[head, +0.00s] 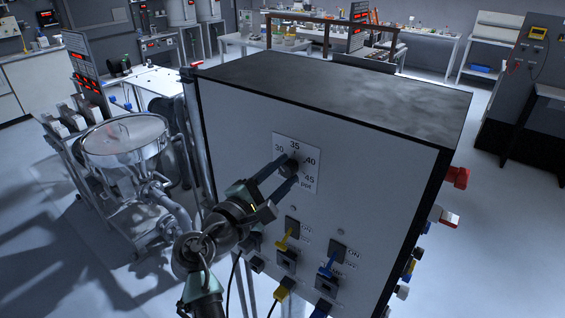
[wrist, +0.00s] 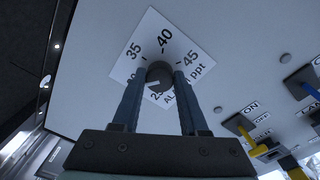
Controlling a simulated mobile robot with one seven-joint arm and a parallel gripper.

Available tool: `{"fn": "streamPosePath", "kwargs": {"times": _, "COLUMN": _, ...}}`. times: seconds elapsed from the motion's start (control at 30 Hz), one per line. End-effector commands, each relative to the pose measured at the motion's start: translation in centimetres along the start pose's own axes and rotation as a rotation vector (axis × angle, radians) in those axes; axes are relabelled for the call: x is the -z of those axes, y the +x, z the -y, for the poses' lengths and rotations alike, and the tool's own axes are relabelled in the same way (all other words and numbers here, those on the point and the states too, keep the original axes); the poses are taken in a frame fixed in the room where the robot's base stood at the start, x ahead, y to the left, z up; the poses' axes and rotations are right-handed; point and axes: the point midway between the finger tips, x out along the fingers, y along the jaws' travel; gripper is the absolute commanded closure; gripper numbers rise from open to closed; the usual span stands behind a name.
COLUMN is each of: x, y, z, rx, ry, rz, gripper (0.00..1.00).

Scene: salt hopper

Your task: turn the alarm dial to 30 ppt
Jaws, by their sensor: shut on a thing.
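The alarm dial is a dark round knob (head: 291,167) on a white scale plate (head: 310,150) on the front of a grey cabinet. The knob also shows in the wrist view (wrist: 160,73), with a light mark on its lower left. The mark points roughly toward the partly hidden 30 and 25 side; I cannot tell the exact reading. My gripper (head: 289,170) reaches up from the lower left, its two blue-grey fingers shut on the knob from either side. In the wrist view the fingers (wrist: 160,80) cover part of the lower numbers.
Below the dial are switches with yellow (head: 283,242) and blue (head: 327,266) levers, close under my gripper. A red knob (head: 458,177) sticks out on the cabinet's right side. A metal hopper (head: 125,140) stands left of the cabinet.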

Motion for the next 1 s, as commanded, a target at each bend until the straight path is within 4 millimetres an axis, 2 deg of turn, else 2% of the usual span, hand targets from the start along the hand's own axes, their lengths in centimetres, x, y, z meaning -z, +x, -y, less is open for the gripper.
{"fn": "streamPosePath", "kwargs": {"times": 0.3, "x": -0.02, "y": -0.02, "z": -0.07, "rx": 0.004, "ry": -0.114, "rz": -0.004, "gripper": 1.0}}
{"fn": "streamPosePath", "kwargs": {"times": 0.83, "x": 0.05, "y": -0.03, "z": 0.04, "rx": 0.004, "ry": -0.134, "rz": -0.004, "gripper": 1.0}}
{"fn": "streamPosePath", "kwargs": {"times": 0.87, "x": 0.05, "y": -0.03, "z": 0.04, "rx": 0.004, "ry": -0.134, "rz": -0.004, "gripper": 0.52}}
{"fn": "streamPosePath", "kwargs": {"times": 1.0, "x": 0.04, "y": -0.02, "z": 0.03, "rx": 0.004, "ry": -0.133, "rz": -0.004, "gripper": 0.27}}
